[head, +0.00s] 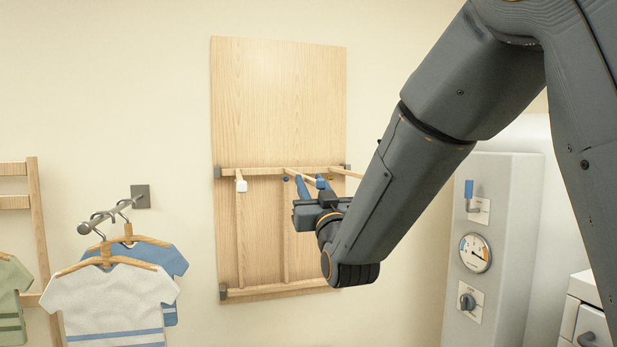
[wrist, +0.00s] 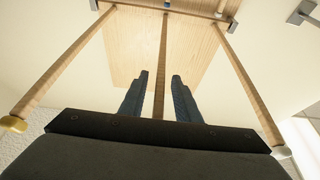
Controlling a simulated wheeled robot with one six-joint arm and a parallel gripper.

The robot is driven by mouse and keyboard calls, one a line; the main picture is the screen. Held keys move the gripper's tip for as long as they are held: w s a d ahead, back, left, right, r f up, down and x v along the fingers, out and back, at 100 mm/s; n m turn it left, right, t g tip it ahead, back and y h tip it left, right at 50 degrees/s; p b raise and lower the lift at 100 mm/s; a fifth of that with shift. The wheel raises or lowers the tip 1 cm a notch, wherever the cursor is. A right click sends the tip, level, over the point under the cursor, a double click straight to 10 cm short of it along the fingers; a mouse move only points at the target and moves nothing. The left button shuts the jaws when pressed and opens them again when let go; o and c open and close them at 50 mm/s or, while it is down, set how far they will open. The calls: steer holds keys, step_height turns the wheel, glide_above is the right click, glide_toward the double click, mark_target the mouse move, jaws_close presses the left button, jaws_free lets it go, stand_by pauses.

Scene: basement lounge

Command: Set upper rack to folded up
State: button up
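The upper rack (head: 232,171) is a wooden rail on a tall wall panel, with rods sticking out from the wall towards me. Its left rod ends in a white cap (head: 241,186). In the wrist view its three rods run from the rail (wrist: 180,9) towards the camera, with a gold cap (wrist: 13,124) at left and the white cap at right. My gripper (head: 311,187) is open at the middle rod (wrist: 162,60). That rod lies between the two blue-grey fingers (wrist: 160,76), with a visible gap on each side. My arm hides the right rod's end.
Below, the lower rack (head: 270,292) has upright rods near the panel (head: 280,100). Shirts on hangers (head: 110,300) hang from a wall bar at left. A grey cabinet (head: 500,240) with a blue lever, gauge and knob stands at right. The wall above the rods is clear.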

steer(key=shift+x, duration=0.9)
jaws_close()
